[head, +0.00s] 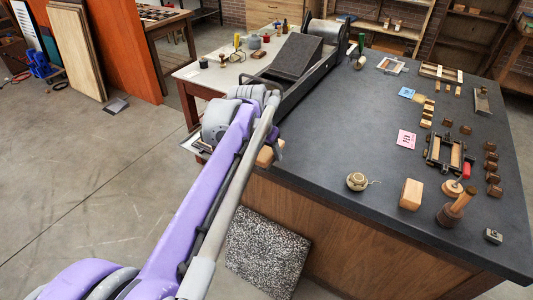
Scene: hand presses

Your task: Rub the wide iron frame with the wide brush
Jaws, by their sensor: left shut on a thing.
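A dark iron frame (431,151) lies on the right part of the dark bench top, with pale wooden pieces inside it. It looks like the wide iron frame. My left arm reaches in from the bottom left to the bench's left edge. My left gripper (272,150) is shut on a tan wooden piece (264,157), which is largely hidden behind the arm. I cannot tell for sure that it is the wide brush. This gripper is well left of the iron frame and apart from it. My right gripper is not in view.
The dark bench (340,140) has a clear middle. A press with a roller (314,33) stands at its back left. Near the frame are a tan block (411,194), a ball of twine (357,181), a wooden-handled tool (455,207), a pink card (406,139) and several small blocks.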

